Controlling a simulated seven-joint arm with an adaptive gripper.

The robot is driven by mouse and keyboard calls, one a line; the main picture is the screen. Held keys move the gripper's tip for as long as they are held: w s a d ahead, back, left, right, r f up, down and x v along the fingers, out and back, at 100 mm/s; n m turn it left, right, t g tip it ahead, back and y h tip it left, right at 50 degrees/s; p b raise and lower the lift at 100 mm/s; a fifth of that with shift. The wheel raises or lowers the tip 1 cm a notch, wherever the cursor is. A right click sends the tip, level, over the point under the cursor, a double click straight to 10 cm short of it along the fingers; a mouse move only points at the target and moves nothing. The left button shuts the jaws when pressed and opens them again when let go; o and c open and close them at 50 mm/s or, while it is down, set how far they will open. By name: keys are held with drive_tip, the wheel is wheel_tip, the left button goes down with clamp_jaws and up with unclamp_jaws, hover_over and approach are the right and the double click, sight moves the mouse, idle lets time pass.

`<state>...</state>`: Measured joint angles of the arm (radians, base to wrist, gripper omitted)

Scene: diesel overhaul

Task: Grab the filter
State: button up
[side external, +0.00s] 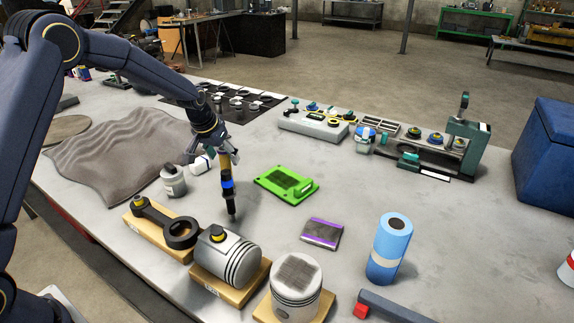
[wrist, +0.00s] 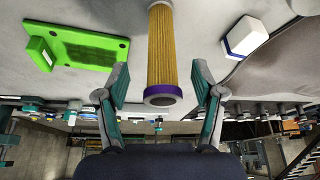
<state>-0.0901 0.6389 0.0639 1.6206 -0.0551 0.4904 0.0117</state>
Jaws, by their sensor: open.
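The filter (wrist: 162,50) is a yellow pleated cylinder with a purple end ring and a dark hole, seen large in the wrist view. Its other end is cut off by the top of that frame. My gripper (wrist: 161,74) is open, with one finger on each side of the filter and a visible gap at both. In the side external view my gripper (side external: 208,150) is above the table beside a slender upright shape, yellow at the top with blue and dark parts below. I cannot tell there whether this is the filter alone or another part in front of it.
A green tray (side external: 286,185) lies right of my gripper, and a small grey canister (side external: 173,181) stands to its left. Pistons (side external: 228,257) and a connecting rod (side external: 165,222) on wooden blocks are in front. A crumpled grey cloth (side external: 115,155) lies left. A blue roll (side external: 390,248) stands right.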

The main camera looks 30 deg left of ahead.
sight(227, 162)
drive_tip(key=x, duration=0.4)
drive_tip(key=shift+w+a, duration=0.1)
drive_tip(key=shift+a, duration=0.05)
clamp_jaws()
idle(0.4)
